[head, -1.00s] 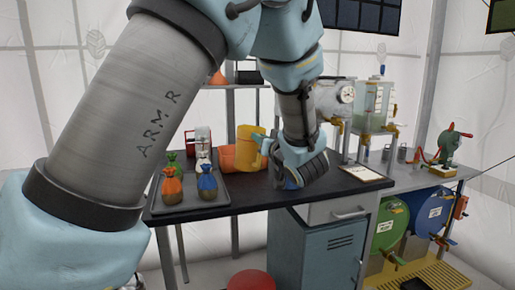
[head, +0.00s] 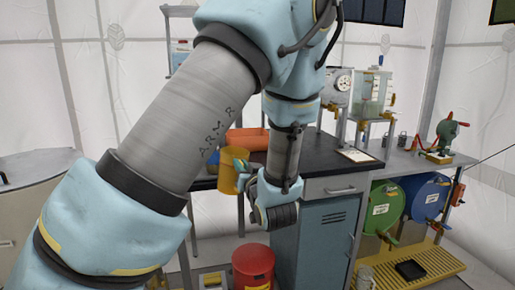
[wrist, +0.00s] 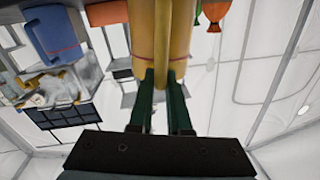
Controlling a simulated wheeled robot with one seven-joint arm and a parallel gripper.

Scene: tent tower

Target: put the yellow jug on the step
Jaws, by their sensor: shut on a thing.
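The yellow jug (head: 231,172) is held off the table, in front of the black table's front edge in the head view. It looks roughly upright. My gripper (head: 244,180) is shut on it from the right side. In the wrist view the jug (wrist: 158,28) fills the top middle, and the two green fingers of my gripper (wrist: 162,80) close on its handle. I cannot tell for certain which thing is the step; a low yellow slatted platform (head: 440,262) lies on the floor at the right.
The black table (head: 335,160) carries an orange container (head: 249,138). A blue-grey cabinet (head: 318,240) stands beneath it. A red drum (head: 253,264) stands below the jug. Green (head: 395,208) and blue (head: 425,197) barrels lie above the platform. A black tray (head: 410,269) is on the platform.

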